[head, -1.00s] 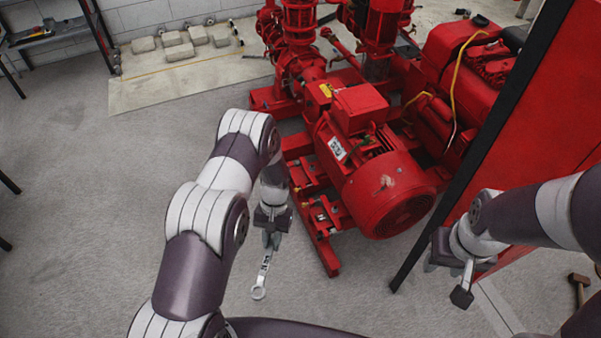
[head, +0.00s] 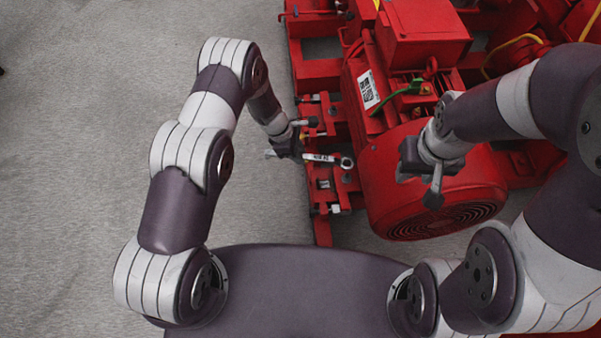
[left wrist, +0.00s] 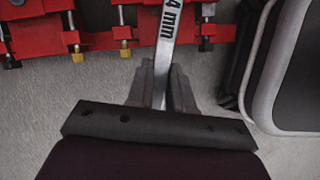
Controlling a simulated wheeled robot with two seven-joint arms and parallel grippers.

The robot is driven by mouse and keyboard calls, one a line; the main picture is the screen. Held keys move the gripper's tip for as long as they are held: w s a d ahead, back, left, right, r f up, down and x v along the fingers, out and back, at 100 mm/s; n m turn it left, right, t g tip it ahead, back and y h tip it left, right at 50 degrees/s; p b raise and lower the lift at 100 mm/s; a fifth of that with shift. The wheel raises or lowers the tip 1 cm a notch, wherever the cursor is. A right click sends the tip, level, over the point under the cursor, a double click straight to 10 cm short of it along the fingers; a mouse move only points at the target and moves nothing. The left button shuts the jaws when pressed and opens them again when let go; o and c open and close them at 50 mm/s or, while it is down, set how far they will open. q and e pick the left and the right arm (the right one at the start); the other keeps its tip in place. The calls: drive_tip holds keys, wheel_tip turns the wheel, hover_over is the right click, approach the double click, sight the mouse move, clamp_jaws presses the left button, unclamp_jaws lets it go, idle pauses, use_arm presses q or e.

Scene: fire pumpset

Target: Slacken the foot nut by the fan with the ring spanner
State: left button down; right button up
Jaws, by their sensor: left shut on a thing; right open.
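My left gripper (head: 298,148) is shut on the ring spanner (head: 322,158), which lies roughly level and points right. The spanner's ring end (head: 346,162) is over the red base frame beside the motor (head: 400,125). I cannot tell whether it touches a nut. In the left wrist view the shaft (left wrist: 169,28), marked "4 mm", runs up out of the picture, so the ring is hidden there. The fan cover (head: 445,215) is at the motor's near end. A foot fixing (head: 335,208) shows beside it, small and unclear. My right gripper (head: 418,185) is open and empty, above the motor.
The red base frame (head: 322,232) runs along the motor's left side. Brass-coloured (left wrist: 125,47) and black (left wrist: 206,42) bolts show on its edge in the left wrist view. Bare grey floor (head: 80,150) lies to the left. More red pump machinery stands at upper right.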

use_arm(q)
drive_tip(key=shift+s+d+f+p, duration=0.1)
drive_tip(key=shift+d+f+p, duration=0.25)
drive_tip(key=shift+f+p, duration=0.2)
drive_tip(key=shift+s+d+f+n, duration=0.1)
drive_tip(key=shift+f+n, duration=0.2)
drive_tip(key=shift+f, duration=0.05)
use_arm(e)
drive_tip(key=shift+d+r, duration=0.15)
drive_tip(key=shift+r, duration=0.1)
use_arm(q)
drive_tip(key=shift+d, duration=0.1)
drive_tip(key=shift+d+f, duration=0.1)
use_arm(e)
drive_tip(key=shift+d+f, duration=0.1)
drive_tip(key=shift+f, duration=0.05)
use_arm(q)
wheel_tip(320, 180, down, 5)
drive_tip(key=b, duration=0.4)
use_arm(e)
wheel_tip(320, 180, down, 4)
use_arm(q)
drive_tip(key=shift+f+b, duration=1.3)
use_arm(e)
drive_tip(key=shift+f, duration=1.1)
use_arm(q)
drive_tip(key=shift+r, duration=0.1)
use_arm(e)
drive_tip(key=shift+r, duration=0.1)
